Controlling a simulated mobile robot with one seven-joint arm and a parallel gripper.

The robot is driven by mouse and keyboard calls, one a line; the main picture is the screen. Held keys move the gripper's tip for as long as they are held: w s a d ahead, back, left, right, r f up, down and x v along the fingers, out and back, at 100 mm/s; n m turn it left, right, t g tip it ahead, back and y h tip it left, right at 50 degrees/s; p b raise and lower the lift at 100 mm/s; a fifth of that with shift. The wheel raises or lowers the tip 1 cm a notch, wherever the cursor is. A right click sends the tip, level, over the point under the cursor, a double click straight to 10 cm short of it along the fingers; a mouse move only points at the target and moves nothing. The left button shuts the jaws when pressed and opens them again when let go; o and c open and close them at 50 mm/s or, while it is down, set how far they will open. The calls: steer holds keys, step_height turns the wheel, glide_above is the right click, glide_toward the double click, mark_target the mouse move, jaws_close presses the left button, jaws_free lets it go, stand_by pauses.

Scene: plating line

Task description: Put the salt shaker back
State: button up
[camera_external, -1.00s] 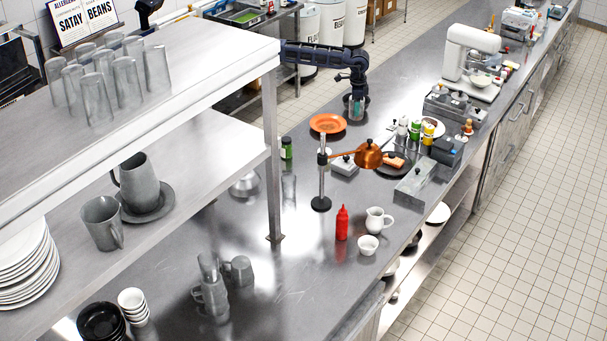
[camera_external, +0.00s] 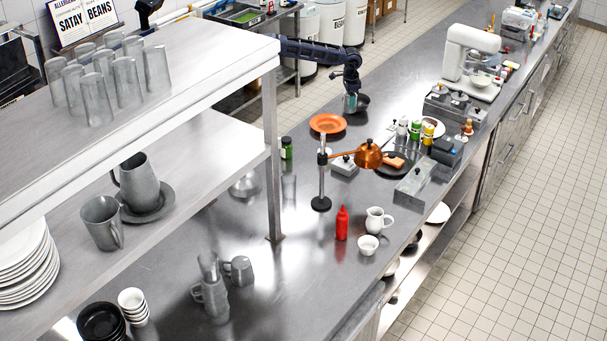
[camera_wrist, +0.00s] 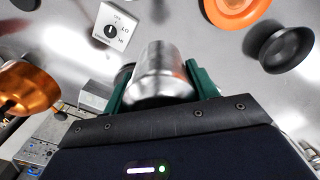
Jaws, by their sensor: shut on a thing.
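My gripper (camera_wrist: 160,92) is shut on a silver metal cylinder, which I take to be the salt shaker (camera_wrist: 158,72). The green fingers lie on either side of it in the wrist view. In the external view my gripper (camera_external: 351,103) is at the far side of the steel counter, behind the orange plate and beside a dark bowl. The shaker is too small there to make out clearly, and I cannot tell its exact height above the counter.
An orange plate (camera_external: 327,123) and a dark bowl (camera_wrist: 279,46) are close by. A copper lamp (camera_external: 368,155) stands nearer, with seasoning bottles (camera_external: 415,130) to its right. A shelf post (camera_external: 271,160) rises at left. Bare counter (camera_external: 400,75) lies right of my gripper.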

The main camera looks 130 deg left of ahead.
step_height(320, 180, down, 23)
steer(key=shift+f, duration=0.1)
stand_by(0.7)
steer(key=o, duration=1.1)
steer(key=shift+f, duration=0.1)
steer(key=shift+o, duration=0.4)
step_height(320, 180, up, 12)
